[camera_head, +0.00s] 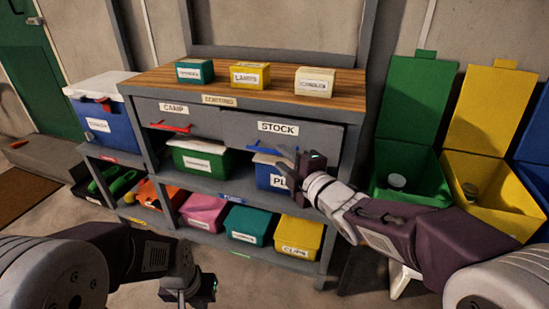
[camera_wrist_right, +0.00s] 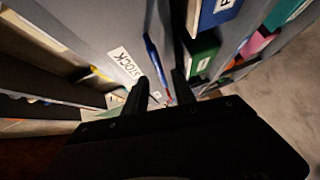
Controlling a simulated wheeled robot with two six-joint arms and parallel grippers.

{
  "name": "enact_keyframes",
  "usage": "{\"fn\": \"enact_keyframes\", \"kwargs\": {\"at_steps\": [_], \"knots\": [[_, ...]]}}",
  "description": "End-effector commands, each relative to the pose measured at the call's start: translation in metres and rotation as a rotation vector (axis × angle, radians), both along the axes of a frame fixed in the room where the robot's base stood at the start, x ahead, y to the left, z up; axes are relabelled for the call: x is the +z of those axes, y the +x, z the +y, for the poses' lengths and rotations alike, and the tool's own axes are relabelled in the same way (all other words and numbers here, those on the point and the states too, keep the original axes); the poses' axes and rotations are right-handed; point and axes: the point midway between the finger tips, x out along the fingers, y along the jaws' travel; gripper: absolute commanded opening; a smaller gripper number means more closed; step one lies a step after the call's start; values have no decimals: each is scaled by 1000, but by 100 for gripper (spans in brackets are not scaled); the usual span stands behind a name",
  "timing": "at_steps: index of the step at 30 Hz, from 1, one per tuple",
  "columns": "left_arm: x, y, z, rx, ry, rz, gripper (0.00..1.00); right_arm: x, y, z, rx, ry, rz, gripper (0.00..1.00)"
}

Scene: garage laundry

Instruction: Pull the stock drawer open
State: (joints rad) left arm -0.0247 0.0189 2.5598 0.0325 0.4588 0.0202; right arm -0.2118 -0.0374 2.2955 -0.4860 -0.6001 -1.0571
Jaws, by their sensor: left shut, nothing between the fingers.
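The stock drawer (camera_head: 240,128) has a grey front with a white STOCK label, right of the CAMP drawer (camera_head: 150,106). Its front seems to stand a little forward of the CAMP front; how far I cannot tell. In the wrist view its front (camera_wrist_right: 85,25) runs beside a dark gap. Its blue handle (camera_wrist_right: 152,55) reaches down between the fingers of my right gripper (camera_wrist_right: 162,88), which are apart; contact is unclear. In the head view my right gripper (camera_head: 287,160) is at the drawer's lower edge. My left gripper (camera_head: 190,295) is shut and empty, low in front of the shelves.
Teal, yellow and cream boxes stand on the wooden top (camera_head: 150,80). Colored bins (camera_head: 205,210) fill the shelves below. Open green (camera_head: 410,170) and yellow (camera_head: 490,190) containers stand close on the right. A blue cooler (camera_head: 105,125) is at left. Floor in front is clear.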

Motion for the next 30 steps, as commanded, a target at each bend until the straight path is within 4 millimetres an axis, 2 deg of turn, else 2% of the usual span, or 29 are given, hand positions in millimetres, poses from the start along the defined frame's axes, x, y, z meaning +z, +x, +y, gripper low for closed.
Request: {"fn": "enact_keyframes", "kwargs": {"at_steps": [1, 7, 11, 17, 18, 21, 30], "knots": [[-9, 0, 0, 0, 0, 0, 0, -7, 10, 6, 2, 0, 1, 32], [-17, 0, 0, 0, 0, 0, 0, -9, 39, 21, 0, 0, 1, 32], [-18, 0, 0, 0, 0, 0, 0, -9, 46, 24, 0, 0, 1, 32], [-17, 0, 0, 0, 0, 0, 0, -8, 47, 25, -1, -1, 1, 32], [-17, 0, 0, 0, 0, 0, 0, -8, 47, 25, -1, -1, 1, 29], [-17, 0, 0, 0, 0, 0, 0, -8, 47, 24, -1, -1, 1, 1], [-18, 0, 0, 0, 0, 0, 0, -8, 47, 24, -1, -1, 1, 0]]}}
